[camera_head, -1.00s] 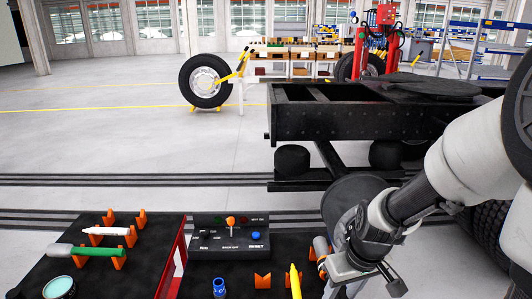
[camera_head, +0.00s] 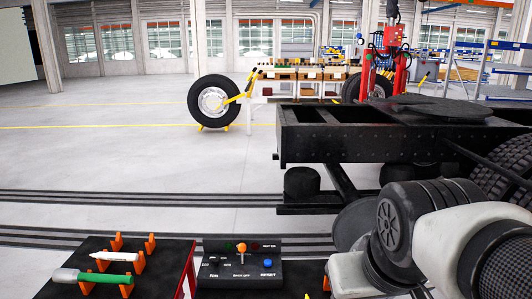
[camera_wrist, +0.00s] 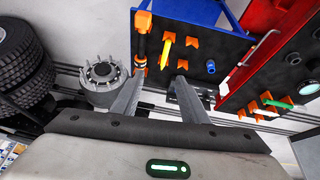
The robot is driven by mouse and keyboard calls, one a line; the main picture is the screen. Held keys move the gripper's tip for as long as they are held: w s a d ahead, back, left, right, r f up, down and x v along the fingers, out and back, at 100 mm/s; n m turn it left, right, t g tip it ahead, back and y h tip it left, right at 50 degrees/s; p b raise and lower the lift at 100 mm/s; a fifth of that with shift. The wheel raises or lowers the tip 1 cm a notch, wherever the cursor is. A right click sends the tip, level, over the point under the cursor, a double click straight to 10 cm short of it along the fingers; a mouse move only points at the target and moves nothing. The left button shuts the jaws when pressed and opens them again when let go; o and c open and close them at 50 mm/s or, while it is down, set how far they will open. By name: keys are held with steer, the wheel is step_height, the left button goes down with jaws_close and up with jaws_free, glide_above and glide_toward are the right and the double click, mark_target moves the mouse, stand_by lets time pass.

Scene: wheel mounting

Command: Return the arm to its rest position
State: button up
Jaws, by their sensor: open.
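My arm (camera_head: 450,235) is folded in the lower right of the head view, over the truck frame's front corner. My gripper is out of the head view. In the wrist view my gripper (camera_wrist: 157,88) has its two grey fingers spread apart with nothing between them. Beyond the fingertips, apart from them, is a black tool table (camera_wrist: 226,45) with a yellow tool (camera_wrist: 167,50) and an orange-and-black tool (camera_wrist: 141,45) in orange holders. A wheel hub with studs (camera_wrist: 103,78) is left of the fingers.
The black truck frame (camera_head: 370,140) stands close to my arm. A control box (camera_head: 242,263) and a table with a green-handled tool (camera_head: 92,277) are at the front. A wheel (camera_head: 214,101) stands at the back. The floor at left is clear.

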step_height(320, 180, up, 14)
steer(key=a+p, duration=0.1)
steer(key=p, duration=1.1)
steer(key=shift+s+a+m+p, duration=0.2)
steer(key=shift+s+m+p, duration=0.1)
steer(key=shift+s+p, duration=0.1)
